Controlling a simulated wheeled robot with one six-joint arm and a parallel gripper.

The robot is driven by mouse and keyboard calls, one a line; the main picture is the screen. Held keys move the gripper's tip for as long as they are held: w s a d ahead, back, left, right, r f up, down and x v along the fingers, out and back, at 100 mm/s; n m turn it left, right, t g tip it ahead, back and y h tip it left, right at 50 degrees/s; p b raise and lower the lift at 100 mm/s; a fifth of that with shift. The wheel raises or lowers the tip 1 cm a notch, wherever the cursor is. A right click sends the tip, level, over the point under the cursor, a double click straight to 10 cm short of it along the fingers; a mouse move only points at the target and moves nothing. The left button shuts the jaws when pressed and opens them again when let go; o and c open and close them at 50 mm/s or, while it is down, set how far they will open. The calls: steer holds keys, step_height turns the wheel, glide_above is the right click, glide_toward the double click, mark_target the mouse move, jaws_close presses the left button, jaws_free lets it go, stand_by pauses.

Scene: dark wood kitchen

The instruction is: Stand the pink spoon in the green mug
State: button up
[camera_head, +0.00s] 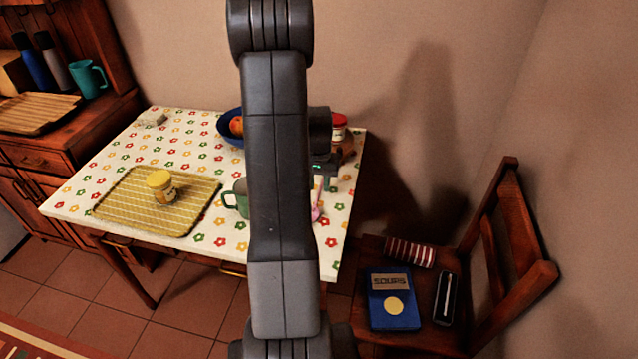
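The green mug (242,198) stands on the flowered tablecloth near the middle of the table, with its handle to the left. My arm hides its right side. A pink spoon (317,213) shows just right of my arm, below my gripper, and only a small part of it is visible. My gripper (323,182) is over the right part of the table, partly behind my arm. I cannot tell whether its fingers are open or touch the spoon.
A yellow tray (120,210) with a yellow-lidded jar (161,187) lies left of the mug. A blue fruit bowl (229,127) and a red-lidded jar (339,127) stand at the back. A chair (411,341) holding a blue book (393,300) stands right.

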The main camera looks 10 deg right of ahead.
step_height(320, 180, up, 12)
steer(key=shift+s+a+f, duration=0.15)
steer(key=shift+s+a, duration=0.05)
steer(key=shift+s, duration=0.25)
steer(key=f, duration=0.8)
steer(key=w+f, duration=0.1)
steer(key=f, duration=0.3)
steer(key=shift+d+f, duration=0.1)
steer(key=shift+d, duration=0.1)
step_height(320, 180, up, 3)
steer(key=shift+f, duration=0.15)
steer(key=shift+r, duration=0.25)
